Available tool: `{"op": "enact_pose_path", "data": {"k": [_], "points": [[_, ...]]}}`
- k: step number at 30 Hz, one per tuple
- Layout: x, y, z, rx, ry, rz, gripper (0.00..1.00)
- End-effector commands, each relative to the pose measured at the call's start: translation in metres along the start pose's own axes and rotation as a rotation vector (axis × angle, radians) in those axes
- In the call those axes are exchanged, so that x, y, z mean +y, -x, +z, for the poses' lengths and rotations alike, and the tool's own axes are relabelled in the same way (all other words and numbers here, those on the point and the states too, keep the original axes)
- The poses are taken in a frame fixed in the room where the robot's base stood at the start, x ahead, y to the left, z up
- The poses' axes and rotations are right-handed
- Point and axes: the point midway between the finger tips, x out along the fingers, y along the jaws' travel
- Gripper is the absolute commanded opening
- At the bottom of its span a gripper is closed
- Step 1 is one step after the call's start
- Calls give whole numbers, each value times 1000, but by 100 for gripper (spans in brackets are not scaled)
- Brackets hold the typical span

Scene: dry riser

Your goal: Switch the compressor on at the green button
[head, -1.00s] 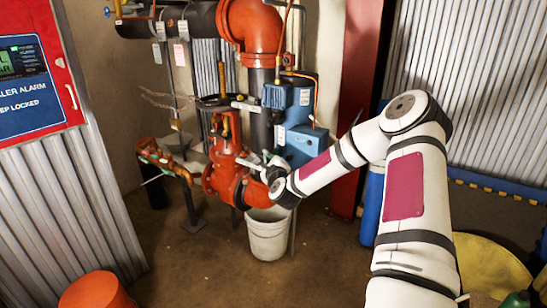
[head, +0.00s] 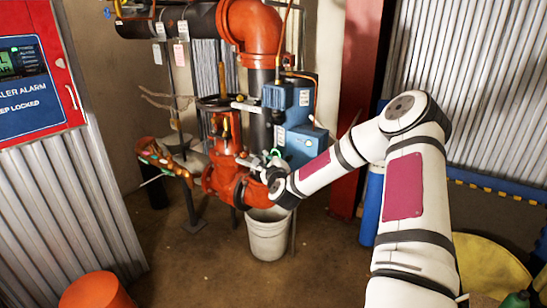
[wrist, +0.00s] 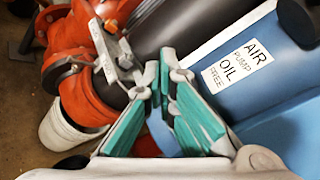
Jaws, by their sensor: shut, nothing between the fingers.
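The compressor is a blue unit (head: 303,145) beside the red pipework in the head view. In the wrist view its blue casing (wrist: 215,45) fills the upper right, with a white label reading "AIR PUMP OIL FREE". I cannot make out a green button in either view. My gripper (wrist: 166,72) is shut and empty, its teal-padded fingers pointing up the wrist view, just left of the casing. In the head view my gripper (head: 268,159) is small, between the red valve and the compressor; I cannot tell whether it touches either.
The red valve body (head: 226,175) and dark riser pipe stand close by the gripper. A white bucket (head: 267,238) is below. A blue cylinder (head: 372,205) stands right of the red post. A red alarm panel (head: 35,75) is at left. Open floor lies in front.

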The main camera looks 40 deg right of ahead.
Motion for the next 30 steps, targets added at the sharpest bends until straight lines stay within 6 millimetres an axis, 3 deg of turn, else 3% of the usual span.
{"op": "enact_pose_path", "data": {"k": [30], "points": [[30,42,31,0,0,-1,0]]}}
